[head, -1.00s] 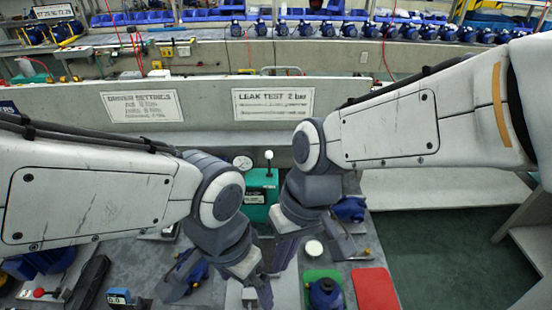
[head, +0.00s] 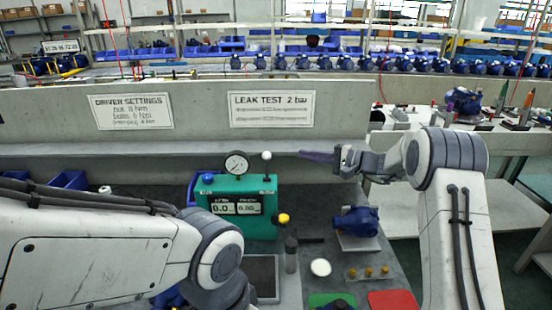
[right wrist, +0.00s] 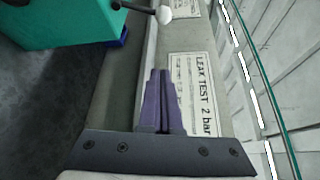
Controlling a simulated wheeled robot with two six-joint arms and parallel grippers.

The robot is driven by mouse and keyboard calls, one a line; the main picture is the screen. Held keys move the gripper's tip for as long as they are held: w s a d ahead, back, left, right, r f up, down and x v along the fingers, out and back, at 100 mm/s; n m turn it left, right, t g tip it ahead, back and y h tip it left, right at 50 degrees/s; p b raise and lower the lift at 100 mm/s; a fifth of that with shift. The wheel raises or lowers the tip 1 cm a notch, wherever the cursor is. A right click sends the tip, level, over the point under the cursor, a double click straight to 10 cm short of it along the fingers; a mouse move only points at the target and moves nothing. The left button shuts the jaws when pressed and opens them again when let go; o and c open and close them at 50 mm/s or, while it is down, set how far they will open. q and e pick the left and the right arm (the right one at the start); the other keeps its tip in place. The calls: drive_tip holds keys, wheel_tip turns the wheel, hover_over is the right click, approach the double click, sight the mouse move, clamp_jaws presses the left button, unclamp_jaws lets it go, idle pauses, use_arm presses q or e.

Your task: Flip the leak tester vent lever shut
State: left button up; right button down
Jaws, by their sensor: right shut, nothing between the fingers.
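The leak tester (head: 240,190) is a green box with a round dial gauge (head: 237,164) and two lit displays reading about zero. Its vent lever (head: 266,158), a thin rod with a white ball, stands upright on the top right. My right gripper (head: 302,153) is shut and empty, its purple fingers pointing left toward the ball, with a gap between. In the right wrist view, the lever's white ball (right wrist: 164,14) shows beyond the shut fingertips (right wrist: 159,72), and the tester (right wrist: 60,22) is at upper left. My left forearm enters from the left; its gripper is out of frame.
A yellow knob (head: 283,218) is on the tester's right side. A blue pump (head: 357,222) sits on a plate to the right, near a white disc (head: 320,267) and brass fittings (head: 368,272). A low wall with a LEAK TEST sign (head: 272,109) runs behind.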

sight(267, 164)
drive_tip(key=shift+a, duration=0.15)
drive_tip(key=shift+w+a+f+p, duration=0.15)
drive_tip(key=shift+a+p, duration=0.35)
drive_tip(key=shift+a, duration=1.05)
drive_tip(key=shift+w+a+r+p, duration=0.15)
drive_tip(key=shift+a+p, duration=0.35)
drive_tip(key=shift+a, duration=1.05)
drive_tip(key=shift+w+a+f+p, duration=0.15)
drive_tip(key=shift+a+p, duration=0.35)
drive_tip(key=shift+a, duration=1.05)
